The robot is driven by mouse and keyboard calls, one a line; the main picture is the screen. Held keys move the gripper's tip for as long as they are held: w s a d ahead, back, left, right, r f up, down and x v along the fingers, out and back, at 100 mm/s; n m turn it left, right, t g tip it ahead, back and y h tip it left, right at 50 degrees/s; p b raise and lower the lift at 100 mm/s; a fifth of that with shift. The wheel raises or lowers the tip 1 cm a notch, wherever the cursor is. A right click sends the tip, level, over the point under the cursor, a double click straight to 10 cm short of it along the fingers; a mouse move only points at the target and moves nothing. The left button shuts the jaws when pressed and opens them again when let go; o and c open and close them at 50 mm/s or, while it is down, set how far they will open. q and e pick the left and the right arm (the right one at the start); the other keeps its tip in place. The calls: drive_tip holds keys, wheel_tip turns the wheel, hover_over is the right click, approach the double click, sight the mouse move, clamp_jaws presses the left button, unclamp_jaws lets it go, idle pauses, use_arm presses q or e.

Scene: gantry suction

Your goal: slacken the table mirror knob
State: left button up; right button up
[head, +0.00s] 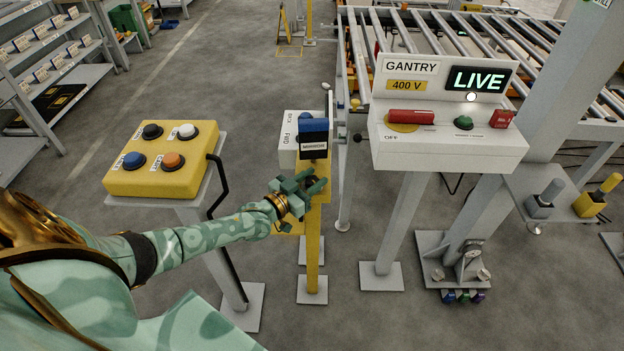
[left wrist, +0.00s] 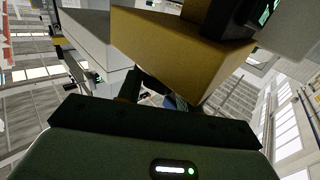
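My left gripper (head: 316,184) reaches in from the left, at the yellow post below the blue-topped control box (head: 313,135). Its fingers look a little apart, with something small and dark between them. I cannot tell whether they touch or grip it. A small black knob (head: 357,138) on a short stem sticks out left of the gantry panel, above and right of my gripper, apart from it. I cannot tell whether either is the mirror knob. No mirror face is clearly visible. In the left wrist view a yellow block (left wrist: 165,50) fills the space ahead. My right gripper is out of view.
The GANTRY panel (head: 450,145), reading LIVE, stands right. A roller table (head: 440,40) lies behind. A grey column (head: 485,215) is farther right. Grey floor is open in front.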

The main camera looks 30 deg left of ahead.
use_arm(q)
drive_tip(key=shift+d+r+n+y+p, duration=0.1)
drive_tip(key=shift+r+n+y+p, duration=0.1)
drive_tip(key=shift+n+y+p, duration=0.95)
drive_tip(key=n+y+p, duration=0.1)
drive_tip(key=y, duration=0.1)
drive_tip(key=shift+y, duration=0.35)
drive_tip(key=n+y+p, duration=0.1)
drive_tip(key=n+y, duration=0.1)
drive_tip(key=y, duration=0.1)
drive_tip(key=shift+f, duration=0.2)
drive_tip(key=shift+n+g+y, duration=0.5)
drive_tip(key=shift+n+y, duration=0.35)
drive_tip(key=shift+y, duration=0.85)
drive_tip(key=o, duration=1)
drive_tip(key=shift+c, duration=0.2)
drive_tip(key=shift+s, duration=0.1)
